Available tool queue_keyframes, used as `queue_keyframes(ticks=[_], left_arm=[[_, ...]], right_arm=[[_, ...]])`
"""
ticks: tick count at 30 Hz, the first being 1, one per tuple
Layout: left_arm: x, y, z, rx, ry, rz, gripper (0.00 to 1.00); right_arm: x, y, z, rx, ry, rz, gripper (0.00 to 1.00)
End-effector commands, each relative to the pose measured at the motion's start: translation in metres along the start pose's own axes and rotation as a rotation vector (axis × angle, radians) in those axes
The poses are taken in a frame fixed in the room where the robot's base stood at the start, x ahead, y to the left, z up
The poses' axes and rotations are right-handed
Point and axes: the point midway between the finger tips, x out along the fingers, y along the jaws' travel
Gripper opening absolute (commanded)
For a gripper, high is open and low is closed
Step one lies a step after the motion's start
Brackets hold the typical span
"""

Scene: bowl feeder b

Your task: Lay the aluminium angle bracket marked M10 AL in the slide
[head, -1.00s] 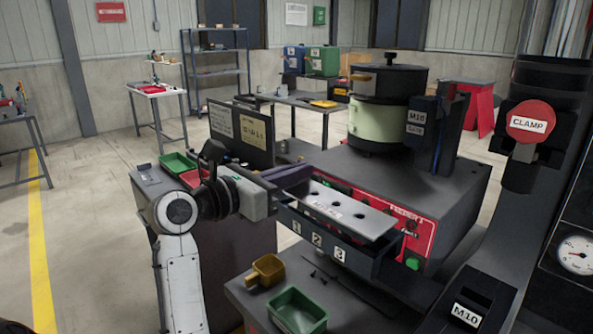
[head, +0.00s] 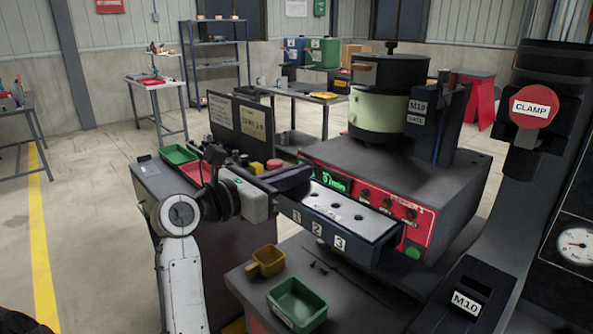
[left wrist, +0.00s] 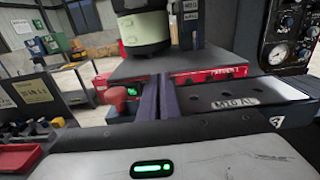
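The aluminium angle bracket (head: 347,211) is a silver plate with a row of holes. In the left wrist view its label reads M10 AL (left wrist: 237,101). It lies level at the top of the dark slide (head: 368,251), whose front is numbered 1, 2, 3. Whether it is fully seated I cannot tell. My left gripper (head: 291,179) is at the bracket's left end; its dark fingers (left wrist: 158,100) are close together and appear shut on the bracket's edge. The fingers hide that end. My right gripper is not in view.
The red control panel (head: 388,205) of the bowl feeder (head: 380,115) stands right behind the slide. A yellow bin (head: 265,262) and a green bin (head: 297,305) stand in front, below. A post with a red CLAMP button (head: 533,107) rises at the right.

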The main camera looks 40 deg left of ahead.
Motion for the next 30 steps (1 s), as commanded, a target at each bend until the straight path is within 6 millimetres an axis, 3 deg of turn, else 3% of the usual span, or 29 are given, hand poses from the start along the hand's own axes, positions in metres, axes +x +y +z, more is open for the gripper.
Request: queue_keyframes(ticks=[5,9,10,20,23,30], left_arm=[[0.0,0.0,-0.004,-0.001,-0.002,0.001,0.0],[0.0,0.0,-0.004,0.0,-0.002,0.001,0.23],[0.0,0.0,-0.004,0.0,-0.002,0.001,0.25],[-0.004,0.0,-0.005,0.0,0.001,0.001,0.25],[-0.015,0.001,-0.005,0.001,0.001,0.002,0.25],[-0.062,0.001,-0.005,0.002,0.001,0.004,0.25]], right_arm=[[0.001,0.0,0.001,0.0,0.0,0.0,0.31],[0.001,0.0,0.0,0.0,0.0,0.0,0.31],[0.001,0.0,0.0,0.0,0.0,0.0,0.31],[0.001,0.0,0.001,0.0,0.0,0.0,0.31],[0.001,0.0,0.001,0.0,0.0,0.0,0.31],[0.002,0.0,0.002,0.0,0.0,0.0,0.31]])
